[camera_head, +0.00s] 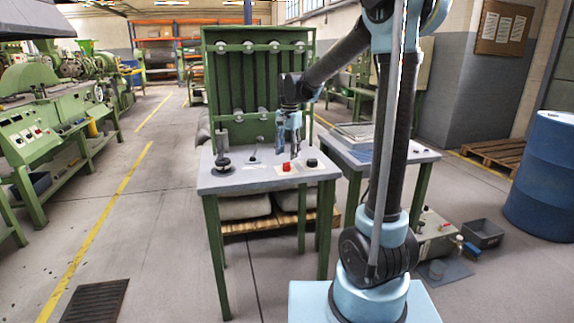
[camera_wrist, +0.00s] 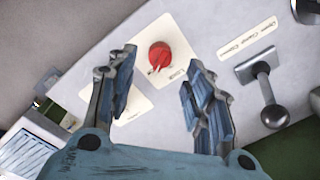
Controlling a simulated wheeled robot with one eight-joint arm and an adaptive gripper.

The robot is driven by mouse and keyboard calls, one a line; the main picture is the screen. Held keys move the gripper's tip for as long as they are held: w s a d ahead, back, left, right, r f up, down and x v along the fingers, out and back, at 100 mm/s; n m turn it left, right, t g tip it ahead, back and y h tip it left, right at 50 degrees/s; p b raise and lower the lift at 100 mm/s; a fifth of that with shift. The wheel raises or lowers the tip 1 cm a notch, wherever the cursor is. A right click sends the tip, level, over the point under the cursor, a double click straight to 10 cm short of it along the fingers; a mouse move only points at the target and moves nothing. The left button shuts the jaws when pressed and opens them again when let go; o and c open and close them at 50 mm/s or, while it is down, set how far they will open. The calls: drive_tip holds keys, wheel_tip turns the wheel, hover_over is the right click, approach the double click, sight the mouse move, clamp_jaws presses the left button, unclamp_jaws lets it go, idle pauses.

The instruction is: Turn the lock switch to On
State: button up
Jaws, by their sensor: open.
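The lock switch is a red round knob (camera_wrist: 160,55) on a pale label plate (camera_wrist: 148,68) in the wrist view. In the head view the red knob (camera_head: 287,166) sits on the grey table top near its front edge. My gripper (camera_wrist: 158,85) is open, with one blue finger on each side of the knob as seen in the wrist view. In the head view my gripper (camera_head: 292,148) points down above the table, just behind the knob. Nothing is between the fingers that I can see held. Contact with the knob cannot be made out.
A lever with a dark ball end (camera_wrist: 262,82) stands right of the knob in the wrist view. A black knob (camera_head: 312,163) sits right of the red one in the head view, and a black-handled control (camera_head: 223,161) at the table's left. A green frame (camera_head: 258,90) rises behind.

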sight(287, 162)
drive_tip(key=shift+a+f, duration=0.15)
drive_tip(key=shift+f, duration=2.65)
drive_tip(key=c, duration=1.1)
